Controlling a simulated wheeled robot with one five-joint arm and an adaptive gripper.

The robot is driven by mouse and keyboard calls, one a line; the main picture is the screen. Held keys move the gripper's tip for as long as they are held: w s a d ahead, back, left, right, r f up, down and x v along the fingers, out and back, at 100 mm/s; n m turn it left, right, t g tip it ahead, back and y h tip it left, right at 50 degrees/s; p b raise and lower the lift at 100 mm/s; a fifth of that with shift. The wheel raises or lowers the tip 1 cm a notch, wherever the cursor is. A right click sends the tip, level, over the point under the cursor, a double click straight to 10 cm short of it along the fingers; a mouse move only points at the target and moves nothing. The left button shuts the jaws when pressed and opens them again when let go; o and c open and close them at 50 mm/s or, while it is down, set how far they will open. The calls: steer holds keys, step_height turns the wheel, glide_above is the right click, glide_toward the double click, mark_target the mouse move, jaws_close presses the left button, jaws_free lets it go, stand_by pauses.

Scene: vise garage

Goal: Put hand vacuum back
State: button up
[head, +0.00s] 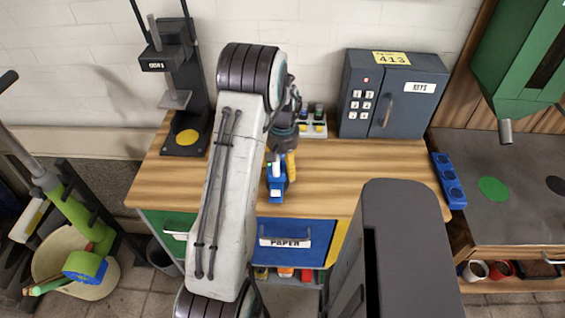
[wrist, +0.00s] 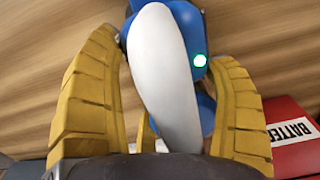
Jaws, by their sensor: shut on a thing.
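The hand vacuum (head: 276,184) is blue and white and is held over the wooden workbench. It fills the middle of the wrist view (wrist: 165,70), with a white body, blue parts and a lit green light. My gripper (head: 280,167) has yellow fingers, which stand on both sides of the vacuum in the wrist view (wrist: 165,60), shut on it. Whether the vacuum touches the bench top cannot be told. My arm hides part of the bench behind and left of it. I cannot make out a holder marked for the vacuum.
The workbench (head: 370,165) bears a black stand (head: 185,110), a small rack (head: 313,128) and a grey key safe (head: 392,97). A blue strip with recesses (head: 448,180) is at its right edge. A red battery-labelled box (wrist: 295,140) is at lower right in the wrist view.

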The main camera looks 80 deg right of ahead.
mark_target(282, 159)
steer(key=shift+r, duration=0.1)
steer(key=o, duration=1.1)
step_height(282, 159, up, 12)
steer(key=shift+f+b, duration=0.25)
steer(key=shift+b, duration=0.15)
steer(key=shift+r, duration=0.2)
